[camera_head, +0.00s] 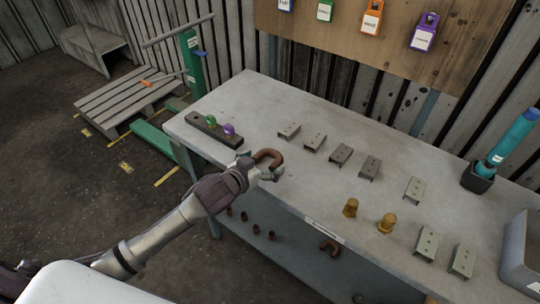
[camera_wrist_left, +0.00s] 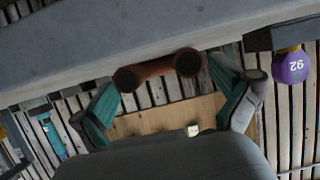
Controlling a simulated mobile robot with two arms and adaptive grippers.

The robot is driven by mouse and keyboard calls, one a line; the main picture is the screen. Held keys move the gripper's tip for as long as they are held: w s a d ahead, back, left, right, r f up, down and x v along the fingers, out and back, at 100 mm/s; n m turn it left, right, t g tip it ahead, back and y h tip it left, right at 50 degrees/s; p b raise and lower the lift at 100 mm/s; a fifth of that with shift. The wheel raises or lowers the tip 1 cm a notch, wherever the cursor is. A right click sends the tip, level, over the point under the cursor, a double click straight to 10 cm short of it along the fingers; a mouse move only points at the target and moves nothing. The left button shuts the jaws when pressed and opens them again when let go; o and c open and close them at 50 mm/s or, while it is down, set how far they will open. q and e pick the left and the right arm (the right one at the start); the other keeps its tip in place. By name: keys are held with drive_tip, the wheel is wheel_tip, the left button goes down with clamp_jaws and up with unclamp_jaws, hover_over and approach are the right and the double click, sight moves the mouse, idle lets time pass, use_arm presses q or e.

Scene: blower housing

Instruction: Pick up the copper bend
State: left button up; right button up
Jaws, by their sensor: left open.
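A copper bend (camera_head: 268,157), a reddish-brown U-shaped pipe, is at the front left edge of the grey table. In the left wrist view the copper bend (camera_wrist_left: 157,70) shows both round open ends, between and just beyond my fingertips. My left gripper (camera_head: 262,170) is at the bend in the head view. In the left wrist view my left gripper (camera_wrist_left: 175,90) has its teal fingers spread wide, with gaps on both sides of the bend. A second copper bend (camera_head: 330,247) lies on the lower shelf. My right gripper is not in view.
A dark block with green and purple pieces (camera_head: 215,130) lies left of the bend on the grey table (camera_head: 250,100). Several metal brackets (camera_head: 341,154) and two brass fittings (camera_head: 387,223) stand to the right. A grey bin (camera_head: 520,255) is at the far right.

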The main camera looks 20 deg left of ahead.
use_arm(q)
drive_tip(key=shift+w+d+f, duration=0.2)
drive_tip(key=shift+w+f, duration=0.05)
drive_tip(key=shift+w, duration=0.4)
drive_tip(key=shift+s, duration=0.1)
drive_tip(key=c, duration=1.3)
drive_tip(key=shift+c, duration=0.3)
drive_tip(key=shift+r, duration=0.15)
